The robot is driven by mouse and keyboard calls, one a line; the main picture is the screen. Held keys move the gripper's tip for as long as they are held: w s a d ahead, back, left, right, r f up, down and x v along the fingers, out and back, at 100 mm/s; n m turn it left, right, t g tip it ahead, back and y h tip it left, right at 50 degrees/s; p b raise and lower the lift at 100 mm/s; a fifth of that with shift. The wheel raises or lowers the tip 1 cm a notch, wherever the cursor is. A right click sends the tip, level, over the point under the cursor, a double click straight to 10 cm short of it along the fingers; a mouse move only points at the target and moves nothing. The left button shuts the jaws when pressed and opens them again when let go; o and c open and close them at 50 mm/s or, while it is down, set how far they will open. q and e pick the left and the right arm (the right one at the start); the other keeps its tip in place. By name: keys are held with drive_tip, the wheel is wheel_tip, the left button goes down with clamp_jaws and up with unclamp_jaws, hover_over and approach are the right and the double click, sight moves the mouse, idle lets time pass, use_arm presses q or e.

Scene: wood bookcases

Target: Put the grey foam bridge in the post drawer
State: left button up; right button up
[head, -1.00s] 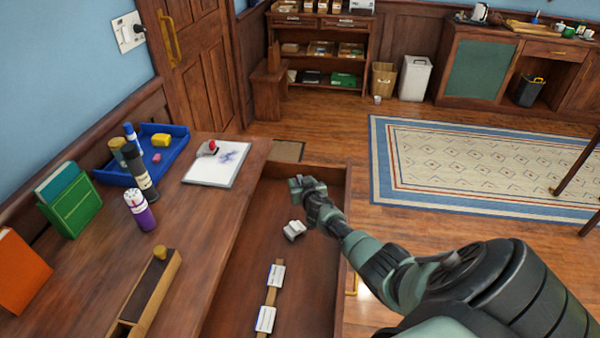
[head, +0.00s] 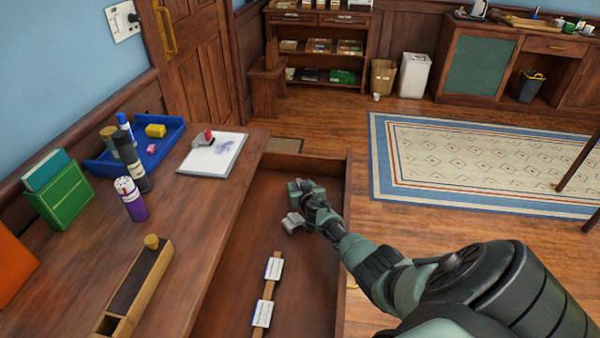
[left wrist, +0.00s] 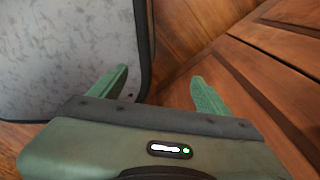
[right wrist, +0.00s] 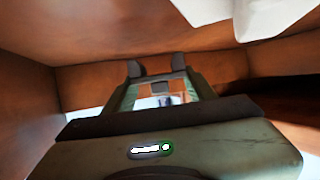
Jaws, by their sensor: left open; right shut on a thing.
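The post drawer (head: 300,160) stands open beside the desk in the head view. My right gripper (head: 306,196) reaches over its far part. It is shut on a small grey piece, which looks like the grey foam bridge (head: 296,186). In the right wrist view dark grey parts of the bridge (right wrist: 178,65) show at the fingertips of the right gripper (right wrist: 161,99), with the drawer walls around. I cannot tell if it touches the drawer floor. My left gripper (left wrist: 160,92) is open and empty in its wrist view, outside the head view.
A whitish object (head: 292,221) lies in the drawer close to the right gripper. Two white labels on a wooden strip (head: 268,290) lie nearer. The desk holds a blue tray (head: 172,145), a white pad (head: 208,157) and a purple-and-white bottle (head: 131,200). A grey speckled panel (left wrist: 60,60) is near my left gripper.

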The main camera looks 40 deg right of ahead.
drive_tip(key=shift+f, duration=0.35)
drive_tip(key=o, duration=1.3)
drive_tip(key=shift+r, duration=0.1)
drive_tip(key=shift+r+p, duration=0.35)
drive_tip(key=shift+r, duration=0.15)
drive_tip(key=p+v, duration=0.3)
drive_tip(key=v, duration=0.1)
drive_tip(key=shift+s+r+p, duration=0.15)
drive_tip(key=shift+r+p, duration=0.15)
drive_tip(key=shift+p, duration=0.05)
drive_tip(key=p+v, duration=0.2)
drive_tip(key=v, duration=0.5)
drive_tip(key=shift+s+a, duration=0.2)
drive_tip(key=shift+s, duration=0.1)
